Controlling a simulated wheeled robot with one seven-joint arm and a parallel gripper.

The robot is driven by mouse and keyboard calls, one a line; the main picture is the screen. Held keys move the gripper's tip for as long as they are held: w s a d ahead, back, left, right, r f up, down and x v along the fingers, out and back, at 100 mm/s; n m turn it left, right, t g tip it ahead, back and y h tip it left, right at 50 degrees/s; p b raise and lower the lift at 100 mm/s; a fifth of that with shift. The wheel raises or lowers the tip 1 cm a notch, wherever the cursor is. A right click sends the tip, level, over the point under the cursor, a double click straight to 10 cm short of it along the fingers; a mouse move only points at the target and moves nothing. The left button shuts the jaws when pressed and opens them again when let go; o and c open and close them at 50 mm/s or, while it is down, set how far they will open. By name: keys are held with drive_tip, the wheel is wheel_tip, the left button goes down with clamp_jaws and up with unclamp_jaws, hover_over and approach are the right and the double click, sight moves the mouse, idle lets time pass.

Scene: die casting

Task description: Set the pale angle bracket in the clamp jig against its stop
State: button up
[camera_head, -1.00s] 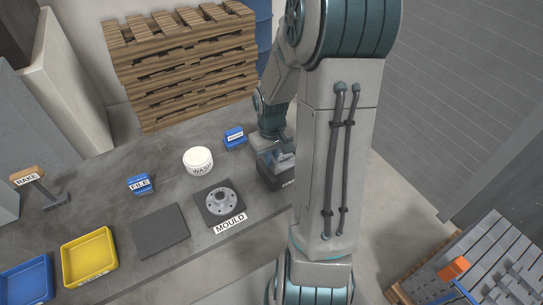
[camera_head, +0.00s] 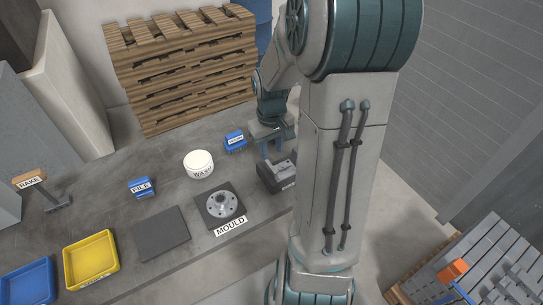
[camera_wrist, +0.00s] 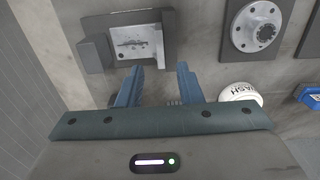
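The pale angle bracket (camera_wrist: 138,43) lies in the dark clamp jig (camera_wrist: 124,18) at the top of the wrist view. A dark block (camera_wrist: 93,54) of the jig stands just left of the bracket; I cannot tell whether they touch. In the head view the jig (camera_head: 276,183) sits at the right end of the bench, partly behind my arm. My gripper (camera_wrist: 159,76) is open and empty. Its two fingers are apart, on the near side of the bracket in the wrist view. In the head view my gripper (camera_head: 278,153) is just behind and above the jig.
Pallets (camera_head: 182,70) stand behind the bench.

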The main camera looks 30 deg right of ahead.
wheel_tip(320, 180, up, 6)
drive_tip(key=s+a+r+t, duration=0.1)
drive_tip(key=s+a+r, duration=0.2)
drive_tip(key=s+a, duration=0.3)
drive_tip(key=s+a+r+t, duration=0.2)
drive_tip(key=s+a+r, duration=0.1)
drive_tip(key=s+a, duration=0.3)
drive_tip(key=shift+s+r, duration=0.25)
drive_tip(key=shift+s, duration=0.2)
